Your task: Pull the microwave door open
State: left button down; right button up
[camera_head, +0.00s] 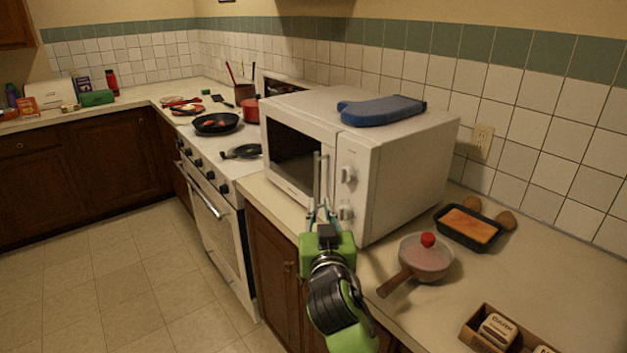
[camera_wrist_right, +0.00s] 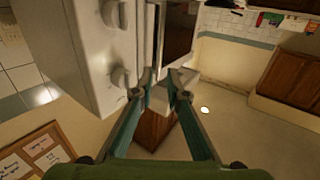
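The white microwave (camera_head: 398,175) stands on the counter, and its door (camera_head: 291,155) with a dark window looks closed. The door's upright bar handle (camera_head: 318,172) is at the door's right edge, beside the panel with two knobs. My right gripper (camera_head: 321,207) is at the lower part of this handle. In the right wrist view its two fingers (camera_wrist_right: 163,76) are apart, with the handle (camera_wrist_right: 158,38) running down near the gap between the tips. Contact with the handle is not clear. My left gripper is not in view.
A blue oven mitt (camera_head: 382,110) lies on the microwave. A lidded pan (camera_head: 426,257), a loaf tin (camera_head: 468,228) and a box (camera_head: 489,329) stand on the counter to its right. The stove (camera_head: 215,178) is at the left. The floor before the counter is clear.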

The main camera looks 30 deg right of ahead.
aim_at(316, 180)
jog(key=p+x, duration=0.3)
jog(key=x, duration=1)
jog(key=shift+w+d, duration=0.1)
jog(key=shift+d, duration=0.05)
jog(key=shift+w+d, duration=0.1)
jog(key=shift+w, duration=0.05)
grip_shut()
jog(key=shift+f, duration=0.1)
